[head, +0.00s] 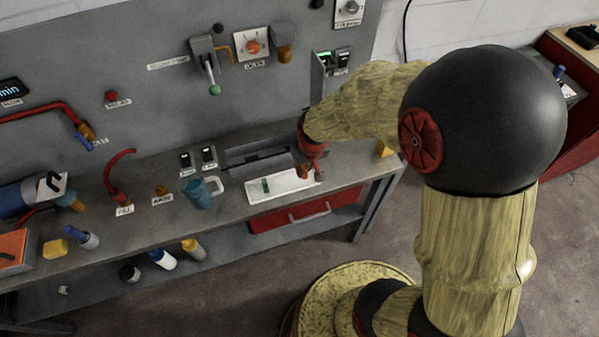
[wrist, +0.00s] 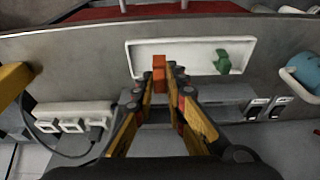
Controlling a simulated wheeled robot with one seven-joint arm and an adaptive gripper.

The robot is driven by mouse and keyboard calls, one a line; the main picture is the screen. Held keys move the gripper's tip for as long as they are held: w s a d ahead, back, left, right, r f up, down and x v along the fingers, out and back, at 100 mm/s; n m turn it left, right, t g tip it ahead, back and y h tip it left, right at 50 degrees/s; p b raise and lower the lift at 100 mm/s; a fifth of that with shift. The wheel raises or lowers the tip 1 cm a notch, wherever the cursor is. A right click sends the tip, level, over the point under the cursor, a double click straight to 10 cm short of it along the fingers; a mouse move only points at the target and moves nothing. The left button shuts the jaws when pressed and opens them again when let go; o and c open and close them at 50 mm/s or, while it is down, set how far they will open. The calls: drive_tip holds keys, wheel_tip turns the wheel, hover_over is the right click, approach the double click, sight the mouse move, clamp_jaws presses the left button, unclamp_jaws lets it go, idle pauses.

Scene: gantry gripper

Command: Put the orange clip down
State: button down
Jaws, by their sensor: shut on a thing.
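The orange clip (wrist: 158,72) is between the fingertips of my gripper (wrist: 166,74) in the wrist view. I cannot tell whether the clip touches the tray. A green clip (wrist: 222,62) lies in the tray, to the right of the orange clip in the wrist view. In the head view my gripper (head: 312,170) is at the right end of the tray (head: 284,198), and the orange clip is hard to make out there.
A blue mug (head: 201,193) stands left of the tray and also shows in the wrist view (wrist: 303,70). A grey recessed trough (head: 258,158) lies behind the tray. A yellow block (head: 385,149) is on the bench at the right. A red drawer (head: 300,213) is below.

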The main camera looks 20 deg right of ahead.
drive_tip(key=w+f, duration=0.1)
drive_tip(key=f, duration=0.1)
drive_tip(key=w+f, duration=0.2)
drive_tip(key=shift+w+f+b, duration=0.1)
drive_tip(key=shift+w+b, duration=0.05)
drive_tip(key=shift+b, duration=0.15)
drive_tip(key=shift+s+b+x, duration=0.15)
drive_tip(key=shift+x, duration=0.65)
drive_tip(key=shift+s+b+x, duration=0.15)
drive_tip(key=shift+x, duration=0.65)
drive_tip(key=shift+f, duration=0.15)
drive_tip(key=shift+f, duration=0.15)
drive_tip(key=c, duration=1.8)
unclamp_jaws()
